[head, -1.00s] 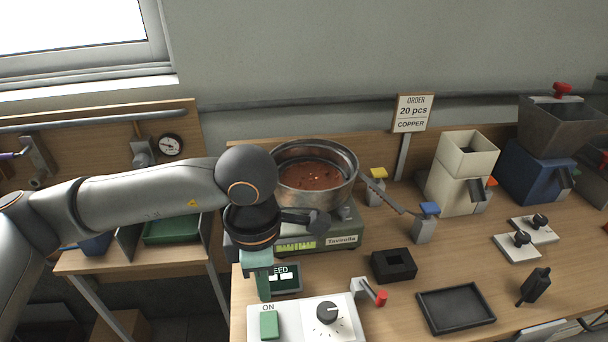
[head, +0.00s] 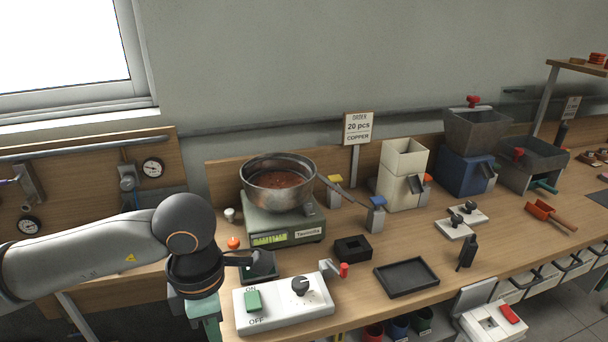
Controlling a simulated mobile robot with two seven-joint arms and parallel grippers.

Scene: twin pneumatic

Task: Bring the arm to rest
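My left arm comes in from the left, bent at a dark round joint. Its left gripper (head: 206,322) points down, with teal fingers at the picture's bottom edge, just left of the white control box (head: 285,318). The fingertips run out of the picture, so I cannot tell whether it is open or shut. I see nothing held. The control box has a green ON/OFF switch (head: 253,301) and a black knob (head: 300,286). My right gripper is not in view.
A metal bowl (head: 304,195) with copper-coloured contents sits on a green scale (head: 292,232). Hoppers (head: 404,160) stand further right. A window and gauge board are at left.

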